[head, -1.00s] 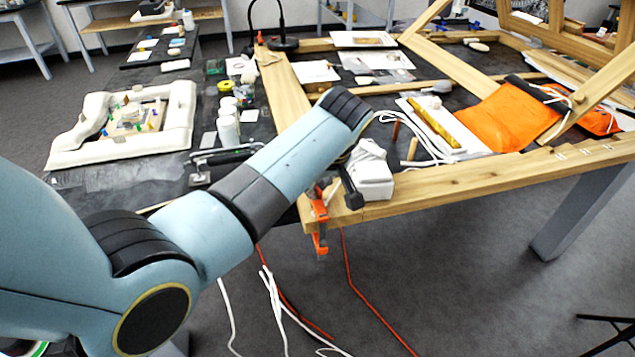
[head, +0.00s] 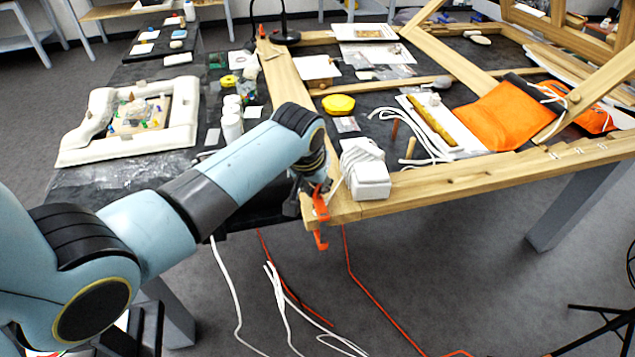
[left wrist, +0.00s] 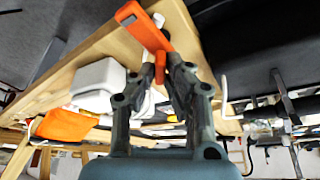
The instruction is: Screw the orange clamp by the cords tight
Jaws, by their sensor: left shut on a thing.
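The orange clamp (head: 320,217) sits on the near left corner of the wooden frame, with its lower part hanging below the beam. My left gripper (head: 312,186) is at the top of the clamp, and its fingers are partly hidden by the arm and clamp. In the left wrist view, the fingers (left wrist: 161,75) are shut on a narrow orange part below the clamp's bar (left wrist: 144,27). Orange and white cords (head: 347,255) hang below the table near the clamp. How tight the clamp is cannot be seen. My right gripper is not in view.
A white block-shaped device (head: 370,178) with white cord sits on the beam just right of the clamp. An orange cloth (head: 500,118) lies farther right. White bottles (head: 231,122) and a white padded tray (head: 75,150) stand to the left. The floor below the beam holds loose cords.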

